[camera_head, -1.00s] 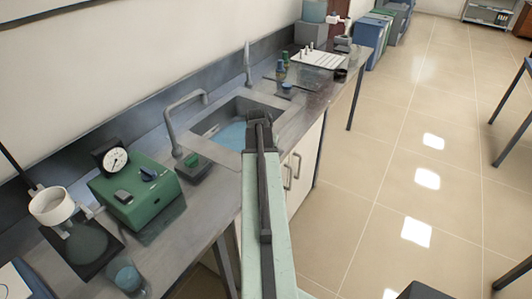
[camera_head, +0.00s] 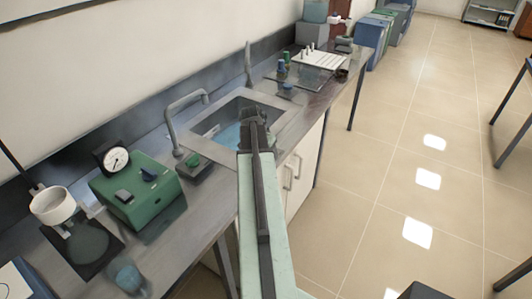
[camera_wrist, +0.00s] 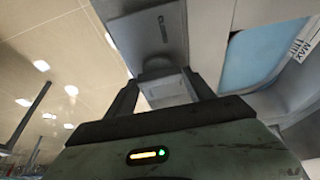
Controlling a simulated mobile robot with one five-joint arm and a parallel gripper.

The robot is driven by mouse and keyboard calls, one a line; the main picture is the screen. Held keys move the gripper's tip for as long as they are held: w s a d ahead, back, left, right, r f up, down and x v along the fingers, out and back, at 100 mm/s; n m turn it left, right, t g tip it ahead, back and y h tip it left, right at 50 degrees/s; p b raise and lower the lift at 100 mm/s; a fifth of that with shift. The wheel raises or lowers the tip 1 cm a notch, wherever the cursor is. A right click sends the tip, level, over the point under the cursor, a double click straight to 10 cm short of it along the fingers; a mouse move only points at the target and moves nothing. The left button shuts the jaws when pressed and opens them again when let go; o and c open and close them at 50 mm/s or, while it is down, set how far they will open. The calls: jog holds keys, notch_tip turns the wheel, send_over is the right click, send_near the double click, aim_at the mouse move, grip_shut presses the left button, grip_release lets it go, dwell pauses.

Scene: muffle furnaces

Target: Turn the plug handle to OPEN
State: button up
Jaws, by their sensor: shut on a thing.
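In the wrist view, the plug handle (camera_wrist: 168,88) is a grey block between the two fingers of my gripper (camera_wrist: 162,92), which is shut on it. A round grey stub and a grey plate (camera_wrist: 150,35) with a small dark mark lie just beyond the handle. The mark is too small to read, so I cannot tell which way the handle is set. In the head view, my gripper (camera_head: 254,118) is over the front right part of the sink (camera_head: 205,143), which holds blue water (camera_head: 229,136). My arm hides the handle there.
A tap (camera_head: 178,115) stands behind the sink. A green box with a gauge (camera_head: 140,193) and a blue beaker (camera_head: 129,279) are on the counter at left. A white rack (camera_head: 319,60) stands farther along. The floor at right (camera_head: 400,190) is open.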

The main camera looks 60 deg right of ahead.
jog(key=o, duration=1.4)
jog(key=p+v, duration=0.7)
jog(key=shift+a+r, duration=0.2)
jog(key=shift+r, duration=0.15)
